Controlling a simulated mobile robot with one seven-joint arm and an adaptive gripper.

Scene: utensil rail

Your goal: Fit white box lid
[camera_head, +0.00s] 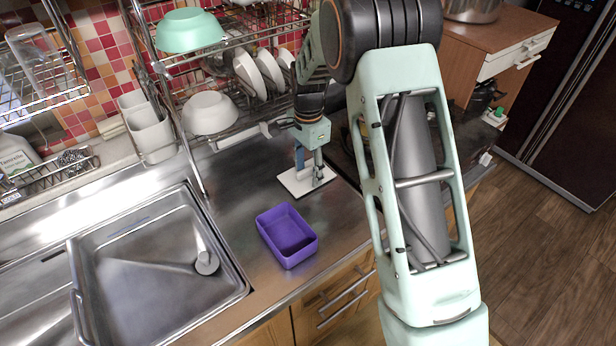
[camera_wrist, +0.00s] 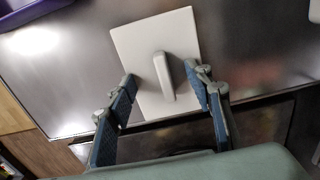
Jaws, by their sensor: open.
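The white lid (camera_head: 293,184) lies flat on the steel counter, behind and a little right of the box. In the wrist view the lid (camera_wrist: 136,45) shows as a white rectangle with a raised grey-white handle (camera_wrist: 163,76) at its middle. My gripper (camera_head: 309,168) is over the lid, pointing down. In the wrist view my gripper (camera_wrist: 161,84) is open, with one finger on each side of the handle and a gap on both sides. The purple box (camera_head: 287,235) stands open and empty near the counter's front edge. Its corner shows in the wrist view (camera_wrist: 30,12).
A steel sink (camera_head: 150,270) lies left of the box. A dish rack with a white bowl (camera_head: 209,113), plates and a green bowl (camera_head: 188,30) stands at the back. White holders (camera_head: 148,132) stand at the back left. Bare counter lies between lid and box.

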